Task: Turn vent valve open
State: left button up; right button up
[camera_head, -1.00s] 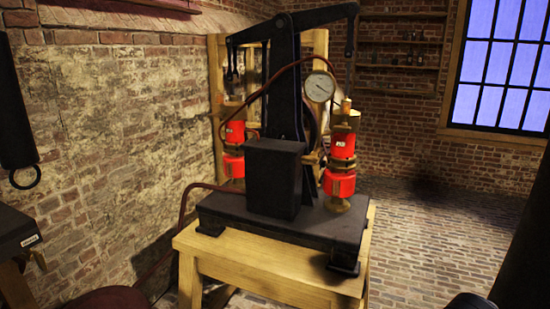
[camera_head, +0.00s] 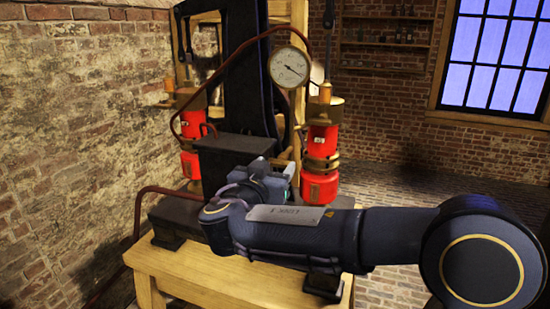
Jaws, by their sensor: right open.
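The black pump machine (camera_head: 225,150) stands on a wooden table, with a round white pressure gauge (camera_head: 289,67) at its upper right. Two red cylinders with brass fittings flank it, one on the left (camera_head: 192,125) and one on the right (camera_head: 321,143). I cannot tell which fitting is the vent valve. My right gripper (camera_head: 272,180) is in front of the machine's black box, near its lower right. It is open, and its fingertips are largely hidden by my wrist. No held object shows. My left gripper is not in view.
The wooden table's front rail (camera_head: 205,283) shows below my right arm. A dark red hose (camera_head: 140,203) runs down on the left, and another arches to the gauge. A brick wall (camera_head: 75,130) is close on the left. Brick floor (camera_head: 400,190) lies open at right.

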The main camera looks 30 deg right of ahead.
aim_at(277, 164)
jog(key=shift+p+x, duration=0.3)
jog(key=shift+x, duration=1.25)
jog(key=shift+s, duration=0.1)
jog(key=c, duration=0.7)
jog(key=shift+f, duration=0.1)
